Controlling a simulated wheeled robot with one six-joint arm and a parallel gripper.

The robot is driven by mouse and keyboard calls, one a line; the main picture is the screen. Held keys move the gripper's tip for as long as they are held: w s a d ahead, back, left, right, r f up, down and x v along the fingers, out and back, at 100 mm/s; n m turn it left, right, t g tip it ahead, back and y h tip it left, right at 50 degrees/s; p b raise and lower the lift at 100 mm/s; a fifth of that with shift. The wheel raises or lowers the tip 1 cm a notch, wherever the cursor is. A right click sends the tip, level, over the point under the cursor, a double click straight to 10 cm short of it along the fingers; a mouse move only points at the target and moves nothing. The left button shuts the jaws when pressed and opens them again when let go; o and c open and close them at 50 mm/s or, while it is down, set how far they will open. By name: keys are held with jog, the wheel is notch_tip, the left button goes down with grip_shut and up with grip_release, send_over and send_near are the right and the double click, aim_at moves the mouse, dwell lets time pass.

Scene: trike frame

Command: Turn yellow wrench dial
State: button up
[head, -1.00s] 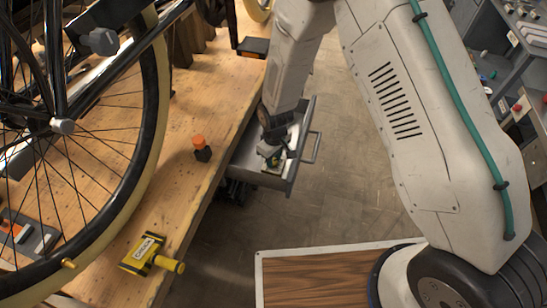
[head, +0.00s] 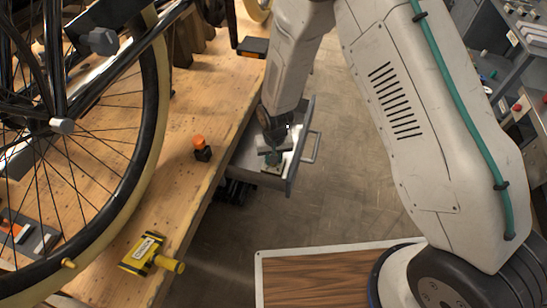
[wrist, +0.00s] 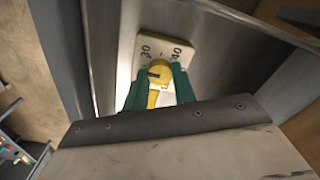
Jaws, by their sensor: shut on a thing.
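The yellow wrench dial (wrist: 160,68) sits on a cream plate (wrist: 150,45) with dark numbers in the wrist view. A dark mark shows on the dial's round head, and a yellow shaft runs down from it. My gripper (wrist: 158,77) has green fingers shut on the dial, one on each side. In the head view my gripper (head: 273,158) reaches down into an open grey drawer (head: 291,174). It hides the dial there. The numbers are partly covered and hard to read.
The drawer's metal walls stand close around my gripper. The wooden workbench (head: 188,120) lies left of the drawer, with a small orange-capped black object (head: 201,150) and a yellow labelled tool (head: 147,254). A bicycle-type wheel (head: 155,120) stands at the left. Open floor lies right of the drawer.

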dwell(0.4)
jog(key=o, duration=1)
notch_tip(320, 180, up, 8)
jog(key=shift+s+f, duration=0.1)
